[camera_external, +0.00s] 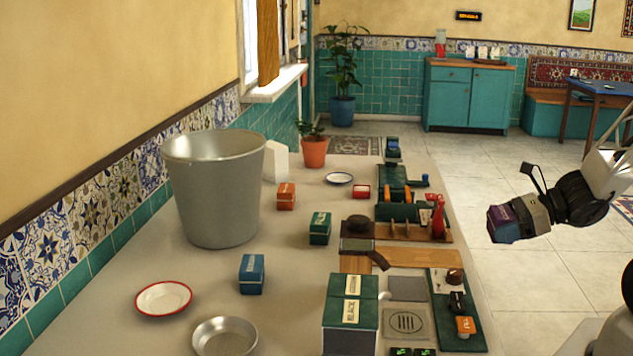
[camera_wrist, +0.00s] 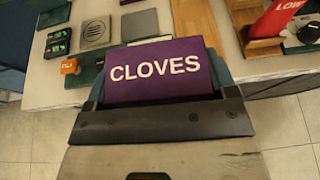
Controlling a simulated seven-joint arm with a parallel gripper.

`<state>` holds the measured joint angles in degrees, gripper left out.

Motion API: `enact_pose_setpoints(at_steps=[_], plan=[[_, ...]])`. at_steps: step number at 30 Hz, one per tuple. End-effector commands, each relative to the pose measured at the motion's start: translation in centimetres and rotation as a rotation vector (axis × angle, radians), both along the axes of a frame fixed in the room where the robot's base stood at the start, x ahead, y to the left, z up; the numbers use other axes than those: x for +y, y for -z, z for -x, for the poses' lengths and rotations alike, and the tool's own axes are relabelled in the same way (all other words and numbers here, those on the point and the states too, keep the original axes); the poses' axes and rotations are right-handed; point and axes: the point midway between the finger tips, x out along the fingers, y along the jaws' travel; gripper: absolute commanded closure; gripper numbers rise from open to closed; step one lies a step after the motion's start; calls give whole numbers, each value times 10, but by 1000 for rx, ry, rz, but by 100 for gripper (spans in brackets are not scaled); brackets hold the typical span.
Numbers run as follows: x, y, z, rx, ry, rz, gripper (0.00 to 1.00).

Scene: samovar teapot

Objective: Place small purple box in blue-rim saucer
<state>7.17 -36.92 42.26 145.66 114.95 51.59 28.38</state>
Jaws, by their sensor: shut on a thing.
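The small purple box (camera_wrist: 158,72), labelled CLOVES, is held in my gripper (camera_wrist: 160,95) in the wrist view. In the external view my gripper (camera_external: 520,217) is at the right, shut on the purple box (camera_external: 501,224), out past the table's right edge and over the floor. The blue-rim saucer (camera_external: 339,179) lies on the table near its far end, to the left of the gripper, and looks empty. The saucer does not show in the wrist view.
A red-rim saucer (camera_external: 164,298), a metal bowl (camera_external: 224,338) and a large bucket (camera_external: 213,190) stand at the left. Orange (camera_external: 286,196), green (camera_external: 320,228) and blue (camera_external: 251,273) boxes stand mid-table. A potted plant (camera_external: 314,151) and a small red dish (camera_external: 361,192) are near the blue-rim saucer. Wooden racks (camera_external: 413,231) line the right edge.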

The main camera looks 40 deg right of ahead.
Motion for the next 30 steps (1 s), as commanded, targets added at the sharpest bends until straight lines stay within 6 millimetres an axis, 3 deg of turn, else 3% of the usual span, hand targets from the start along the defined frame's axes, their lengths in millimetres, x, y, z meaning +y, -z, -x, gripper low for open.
enact_pose_setpoints(at_steps=[6,19,30], plan=[[0,-24,0,-3,0,0,46],[-5,-34,-36,0,-3,-2,46],[-16,-49,-101,-1,-7,-3,46]])
